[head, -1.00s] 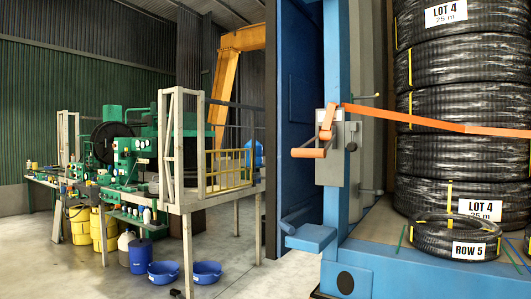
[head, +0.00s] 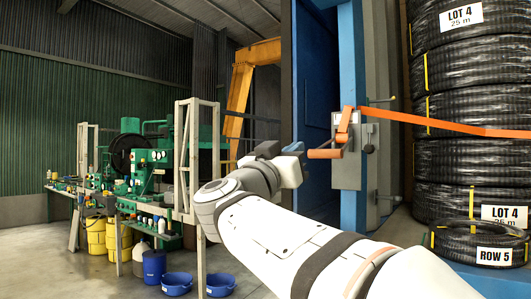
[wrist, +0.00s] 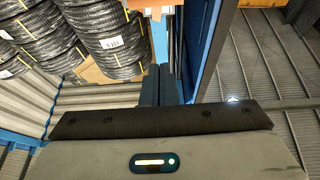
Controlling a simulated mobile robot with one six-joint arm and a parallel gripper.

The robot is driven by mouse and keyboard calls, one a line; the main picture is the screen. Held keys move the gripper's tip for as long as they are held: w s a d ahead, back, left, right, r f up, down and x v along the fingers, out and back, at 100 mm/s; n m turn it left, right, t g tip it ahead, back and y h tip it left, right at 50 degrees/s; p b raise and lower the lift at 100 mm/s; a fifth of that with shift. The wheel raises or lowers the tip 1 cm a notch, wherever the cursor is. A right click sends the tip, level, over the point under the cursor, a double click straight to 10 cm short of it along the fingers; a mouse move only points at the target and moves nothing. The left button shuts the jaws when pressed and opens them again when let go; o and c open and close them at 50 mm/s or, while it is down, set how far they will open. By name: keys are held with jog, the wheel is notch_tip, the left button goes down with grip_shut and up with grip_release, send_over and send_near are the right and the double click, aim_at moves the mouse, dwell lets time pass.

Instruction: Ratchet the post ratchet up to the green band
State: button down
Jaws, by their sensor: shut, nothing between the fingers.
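The post ratchet (head: 347,152) is a grey plate with an orange lever, fixed to the blue post (head: 352,60). Its orange handle grip (head: 324,154) points left, level, low on the plate. An orange strap (head: 440,124) runs right from the ratchet across the hose stack. My gripper (head: 281,147) is left of the handle grip, shut and empty, apart from it in the head view. In the wrist view the dark fingers (wrist: 159,72) are together, and an orange part (wrist: 150,10) shows beyond them at the top edge. I cannot make out a green band.
Black hose coils (head: 467,100) stand stacked at right, with a smaller "ROW 5" coil (head: 480,242) in front. A blue door panel (head: 318,130) is behind the handle. A green machine bench and blue basins (head: 176,284) stand at left. My arm covers the lower middle.

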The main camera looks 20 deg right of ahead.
jog(key=w+d+p, duration=0.3)
jog(key=w+d, duration=0.4)
jog(key=d, duration=0.2)
jog(key=shift+r, duration=0.3)
jog(key=shift+a, duration=0.1)
